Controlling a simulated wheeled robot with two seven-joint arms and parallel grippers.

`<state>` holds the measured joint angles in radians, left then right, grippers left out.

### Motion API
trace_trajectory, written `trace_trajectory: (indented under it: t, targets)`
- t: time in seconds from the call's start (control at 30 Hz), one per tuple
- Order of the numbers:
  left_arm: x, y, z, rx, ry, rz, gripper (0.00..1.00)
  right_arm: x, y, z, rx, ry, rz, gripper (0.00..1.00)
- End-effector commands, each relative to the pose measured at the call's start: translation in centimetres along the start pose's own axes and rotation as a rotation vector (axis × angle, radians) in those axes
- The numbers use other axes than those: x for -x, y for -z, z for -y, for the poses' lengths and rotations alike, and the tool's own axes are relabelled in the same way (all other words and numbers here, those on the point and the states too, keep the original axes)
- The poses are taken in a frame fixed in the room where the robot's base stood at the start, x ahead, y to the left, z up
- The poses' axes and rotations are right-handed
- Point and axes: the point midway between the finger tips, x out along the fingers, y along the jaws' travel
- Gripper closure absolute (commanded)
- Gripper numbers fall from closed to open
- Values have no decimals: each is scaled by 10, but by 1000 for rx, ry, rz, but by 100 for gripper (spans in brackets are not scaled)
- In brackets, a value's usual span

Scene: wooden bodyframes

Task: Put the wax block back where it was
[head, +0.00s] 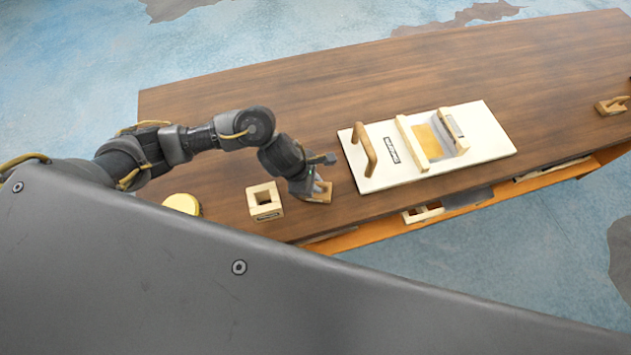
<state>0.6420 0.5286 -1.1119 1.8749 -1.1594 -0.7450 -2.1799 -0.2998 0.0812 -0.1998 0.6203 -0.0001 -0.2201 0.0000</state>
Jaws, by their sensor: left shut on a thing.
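My left gripper (322,180) points down at the table, between a small square wooden holder and a white board. It is shut on a small brown wooden piece (321,197), partly hidden by the fingers and low at the table top. I cannot tell whether this piece is the wax block or its base. The square wooden holder (256,211) has a dark, empty-looking opening and stands to the left of the gripper. A round yellow thing (182,203) lies farther left, partly hidden by my own body. My right gripper is not in view.
The white board (480,150) carries a wooden handle (364,147) and a raised frame around a yellow and grey panel (432,138). Another brown wooden piece (612,105) lies at the far right. An open shelf (400,228) runs under the front edge. The table's back (270,95) is clear.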

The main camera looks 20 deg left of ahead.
Motion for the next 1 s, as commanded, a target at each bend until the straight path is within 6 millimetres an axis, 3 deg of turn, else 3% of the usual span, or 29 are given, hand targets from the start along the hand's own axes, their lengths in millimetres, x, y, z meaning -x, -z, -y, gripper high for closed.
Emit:
trace_trajectory:
  t: [0.03,0.07,0.1,0.23,0.63,1.0]
  targets:
    - [-3,1,0,-1,0,0,100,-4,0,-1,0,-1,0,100]
    - [-2,1,0,-1,0,0,85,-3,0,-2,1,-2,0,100]
    - [-2,1,0,0,0,0,79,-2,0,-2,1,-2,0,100]
    - [-1,1,0,0,1,0,64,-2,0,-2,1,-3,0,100]
    - [8,-1,-1,-1,-2,2,64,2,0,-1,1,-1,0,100]
    - [83,-1,-2,-5,-4,2,64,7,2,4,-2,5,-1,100]
